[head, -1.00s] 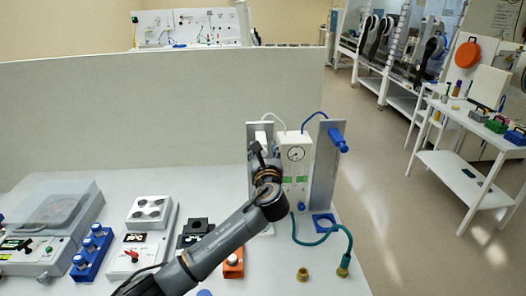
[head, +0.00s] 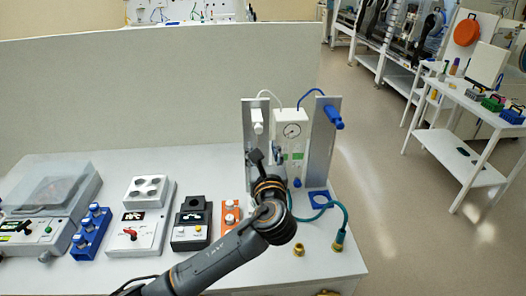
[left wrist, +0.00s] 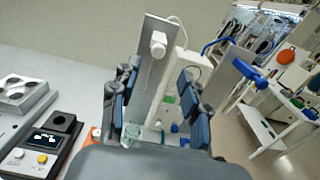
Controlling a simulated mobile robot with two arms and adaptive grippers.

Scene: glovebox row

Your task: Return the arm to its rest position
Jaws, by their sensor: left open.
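My left arm reaches in from the bottom of the head view. Its gripper (head: 266,158) is in front of the left metal post (head: 249,140) of a white gauge unit (head: 291,128). In the left wrist view the gripper (left wrist: 158,120) has its two dark, blue-padded fingers wide apart. Nothing is held between them. A white cylinder (head: 257,121) on the left post stands clear above the gripper. It also shows in the left wrist view (left wrist: 158,44), beyond the fingers. My right gripper is not in view.
On the bench left of my arm stand a black device (head: 191,228), a white box with a red knob (head: 134,232), a blue rack (head: 91,236) and a clear-lidded unit (head: 50,195). A teal hose (head: 344,216) and a brass fitting (head: 299,250) lie right. A partition (head: 150,95) stands behind.

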